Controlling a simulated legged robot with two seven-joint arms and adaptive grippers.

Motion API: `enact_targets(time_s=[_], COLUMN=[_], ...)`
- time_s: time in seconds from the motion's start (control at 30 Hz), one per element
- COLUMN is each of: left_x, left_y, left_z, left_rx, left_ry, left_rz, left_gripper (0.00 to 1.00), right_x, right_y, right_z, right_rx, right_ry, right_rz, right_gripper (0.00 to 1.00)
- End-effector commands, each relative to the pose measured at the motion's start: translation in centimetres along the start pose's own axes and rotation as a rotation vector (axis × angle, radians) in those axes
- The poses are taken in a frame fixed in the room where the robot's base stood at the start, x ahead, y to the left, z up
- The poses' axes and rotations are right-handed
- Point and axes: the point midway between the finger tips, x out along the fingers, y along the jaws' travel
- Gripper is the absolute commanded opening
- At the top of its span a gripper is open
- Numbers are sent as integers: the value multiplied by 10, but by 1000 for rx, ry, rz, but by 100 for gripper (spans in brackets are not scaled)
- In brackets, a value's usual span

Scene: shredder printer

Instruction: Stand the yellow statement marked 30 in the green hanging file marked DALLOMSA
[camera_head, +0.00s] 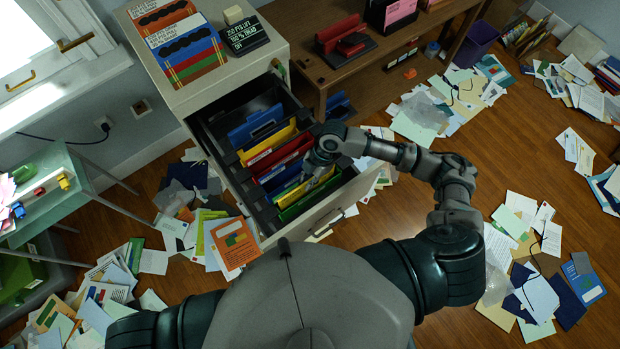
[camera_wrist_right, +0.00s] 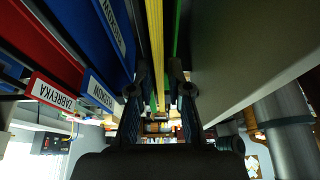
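The open top drawer holds a row of hanging files. A green hanging file (camera_head: 308,199) is at its near end; its label cannot be read. A thin yellow sheet (camera_head: 304,187), apparently the statement, stands upright in or just beside this file; its mark is not legible. My right gripper (camera_head: 318,168) is over this near end. In the wrist view, the yellow sheet (camera_wrist_right: 155,45) runs between my right gripper's fingers (camera_wrist_right: 160,88), with a gap visible between them, and the green file (camera_wrist_right: 178,45) is just right of it. My left gripper is out of view.
Red (camera_head: 279,154), blue and yellow files (camera_head: 270,143) stand farther back in the drawer (camera_head: 217,137). Folders and a black box (camera_head: 243,36) sit on the cabinet top. A brown desk stands to the right. Loose papers (camera_head: 435,118) cover much of the floor.

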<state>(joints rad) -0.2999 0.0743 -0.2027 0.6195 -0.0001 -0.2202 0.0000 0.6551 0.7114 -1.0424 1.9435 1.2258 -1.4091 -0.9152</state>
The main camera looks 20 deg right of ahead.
Motion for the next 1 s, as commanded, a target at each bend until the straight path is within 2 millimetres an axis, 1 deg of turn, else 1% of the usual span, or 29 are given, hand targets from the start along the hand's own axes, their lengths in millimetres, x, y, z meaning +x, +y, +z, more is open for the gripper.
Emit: enact_targets(time_s=[0.23,0.37,0.43,0.57,0.8,0.9,1.0], left_x=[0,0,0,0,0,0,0], left_y=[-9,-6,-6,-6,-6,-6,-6], left_z=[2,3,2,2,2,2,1], left_rx=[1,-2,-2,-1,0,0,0], left_ry=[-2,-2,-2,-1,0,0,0], left_rz=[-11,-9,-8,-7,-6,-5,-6], left_gripper=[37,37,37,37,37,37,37], right_x=[-1,-3,-9,-31,-85,-101,-112], right_y=[-1,-1,-1,0,2,3,2], right_z=[3,4,4,2,-1,-2,-2], right_rx=[1,1,1,0,0,1,2], right_ry=[2,3,2,0,-3,-4,-3], right_rz=[0,1,2,3,3,1,0], right_gripper=[36,36,36,36,36,36,36])
